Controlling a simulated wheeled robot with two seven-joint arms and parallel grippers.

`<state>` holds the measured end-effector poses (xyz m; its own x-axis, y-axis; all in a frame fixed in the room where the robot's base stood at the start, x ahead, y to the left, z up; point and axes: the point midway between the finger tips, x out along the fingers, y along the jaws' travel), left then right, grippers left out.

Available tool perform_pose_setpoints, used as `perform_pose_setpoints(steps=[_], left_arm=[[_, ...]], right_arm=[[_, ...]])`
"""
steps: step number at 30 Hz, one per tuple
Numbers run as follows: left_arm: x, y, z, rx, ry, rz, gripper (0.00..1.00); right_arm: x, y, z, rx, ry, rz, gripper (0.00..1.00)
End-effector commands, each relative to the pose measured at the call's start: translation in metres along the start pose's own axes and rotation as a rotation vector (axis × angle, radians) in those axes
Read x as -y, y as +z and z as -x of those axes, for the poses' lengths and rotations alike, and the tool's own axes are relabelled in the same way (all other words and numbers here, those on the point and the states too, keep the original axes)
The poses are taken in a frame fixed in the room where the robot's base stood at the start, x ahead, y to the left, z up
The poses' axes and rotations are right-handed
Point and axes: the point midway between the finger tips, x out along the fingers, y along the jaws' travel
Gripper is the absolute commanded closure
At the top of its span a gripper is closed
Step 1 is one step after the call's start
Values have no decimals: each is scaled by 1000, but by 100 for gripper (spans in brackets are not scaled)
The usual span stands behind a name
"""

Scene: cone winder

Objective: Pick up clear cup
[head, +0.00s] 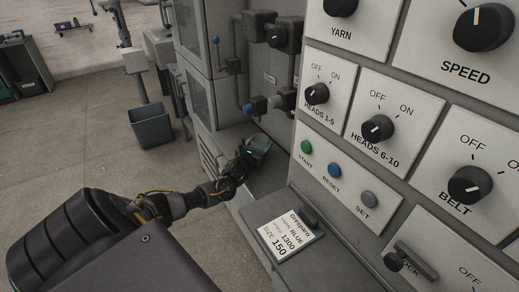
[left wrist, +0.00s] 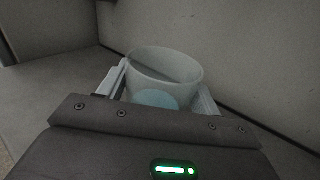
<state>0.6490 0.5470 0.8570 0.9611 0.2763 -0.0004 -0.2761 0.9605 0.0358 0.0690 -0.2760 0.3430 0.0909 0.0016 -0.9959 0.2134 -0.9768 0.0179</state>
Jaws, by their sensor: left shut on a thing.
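The clear cup (left wrist: 166,70) is a pale, see-through cup with a round open rim and a light blue disc low on its near side. In the left wrist view it stands between the two fingers of my left gripper (left wrist: 162,92), which is shut on it. In the head view my left gripper (head: 250,158) reaches down to a low grey ledge beside the machine, with the cup (head: 261,145) partly showing there. I cannot tell if the cup's base touches the ledge. My right gripper is not in view.
A control panel (head: 356,150) with knobs and coloured buttons fills the right side. A printed card (head: 282,236) lies on the shelf below it. Blue-capped grey fittings (head: 262,105) stand above the gripper. A grey bin (head: 152,126) stands on open floor at the left.

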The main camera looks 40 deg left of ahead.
Motion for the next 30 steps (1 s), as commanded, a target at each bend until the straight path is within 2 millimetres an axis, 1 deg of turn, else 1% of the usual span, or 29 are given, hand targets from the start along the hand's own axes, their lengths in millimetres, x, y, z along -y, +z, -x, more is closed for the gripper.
perform_pose_setpoints(steps=[1, 2, 3, 11, 14, 17, 18, 21, 26, 27, 28, 30], left_arm=[[0, 0, 0, 0, 0, 0, 57], [0, 0, 0, 1, 0, 0, 61], [0, 0, 0, 1, 0, 0, 62], [-1, 3, 0, 1, 0, -1, 62], [-1, 10, 0, 3, -1, -1, 62], [-2, 25, 0, 4, -2, -2, 62], [-1, 34, 0, 5, -3, -2, 62], [-8, 54, 19, 2, -4, -4, 62], [-17, 84, 44, 1, -3, -4, 62], [-18, 92, 50, 2, -4, -4, 67], [-21, 92, 57, -2, -3, -4, 67], [-25, 98, 72, -3, -4, -5, 67]], right_arm=[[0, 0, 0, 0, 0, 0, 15], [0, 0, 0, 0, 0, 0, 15], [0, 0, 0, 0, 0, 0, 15], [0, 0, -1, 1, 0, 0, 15], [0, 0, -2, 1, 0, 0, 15], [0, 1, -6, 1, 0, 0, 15], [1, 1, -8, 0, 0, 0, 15], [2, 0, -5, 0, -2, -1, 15], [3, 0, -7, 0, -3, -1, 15], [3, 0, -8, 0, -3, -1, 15], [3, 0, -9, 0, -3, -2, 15], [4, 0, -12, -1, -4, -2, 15]])
